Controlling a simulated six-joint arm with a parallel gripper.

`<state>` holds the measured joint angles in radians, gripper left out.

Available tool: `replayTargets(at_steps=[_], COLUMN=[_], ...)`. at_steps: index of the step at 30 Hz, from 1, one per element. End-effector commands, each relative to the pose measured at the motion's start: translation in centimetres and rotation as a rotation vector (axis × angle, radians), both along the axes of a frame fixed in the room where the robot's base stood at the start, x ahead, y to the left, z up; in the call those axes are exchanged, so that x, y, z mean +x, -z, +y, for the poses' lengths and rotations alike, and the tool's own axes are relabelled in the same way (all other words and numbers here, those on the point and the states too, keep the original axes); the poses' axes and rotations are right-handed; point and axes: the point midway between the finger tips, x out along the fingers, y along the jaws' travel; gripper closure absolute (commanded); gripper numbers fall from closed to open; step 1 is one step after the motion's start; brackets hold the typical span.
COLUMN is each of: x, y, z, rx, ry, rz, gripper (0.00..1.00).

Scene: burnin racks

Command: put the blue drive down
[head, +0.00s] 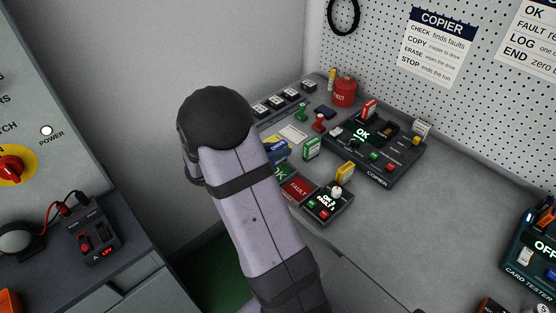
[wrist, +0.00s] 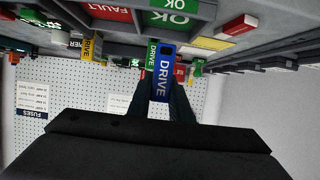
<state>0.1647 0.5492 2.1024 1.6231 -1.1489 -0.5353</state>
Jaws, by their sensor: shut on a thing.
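The blue drive (wrist: 162,75), lettered DRIVE, is held between the two dark fingers of my gripper (wrist: 164,92) in the wrist view. The gripper is shut on it. The wrist picture is upside down, with the bench along its top. The green OK tray (wrist: 180,5) and red FAULT tray (wrist: 108,10) show close by the drive. In the head view my arm hides the gripper; the FAULT tray (head: 297,188) shows just right of the arm, with the OK tray partly hidden behind it.
A green drive (head: 311,148) and a yellow drive (head: 345,173) stand near the trays. The copier (head: 378,165) with a red drive (head: 369,109) is behind them. A red canister (head: 344,92) stands at the back.

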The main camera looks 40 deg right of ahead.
Motion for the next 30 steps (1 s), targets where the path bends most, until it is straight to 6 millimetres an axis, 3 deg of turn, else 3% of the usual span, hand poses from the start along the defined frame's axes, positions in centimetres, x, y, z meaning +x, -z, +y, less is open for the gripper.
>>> replayTargets(at_steps=[4, 14, 28, 29, 30], x=[0.0, 0.0, 0.0, 0.0, 0.0], y=[0.4, 3.9, 4.5, 4.5, 4.4], z=[0.0, 0.0, 0.0, 0.0, 0.0], rx=[0.000, -0.001, -0.001, 0.000, 0.000], ry=[0.000, -0.001, -0.001, -0.001, -0.001], rz=[0.001, 0.002, 0.000, 0.000, 0.000], gripper=[1.00, 1.00, 1.00, 0.77, 0.67])
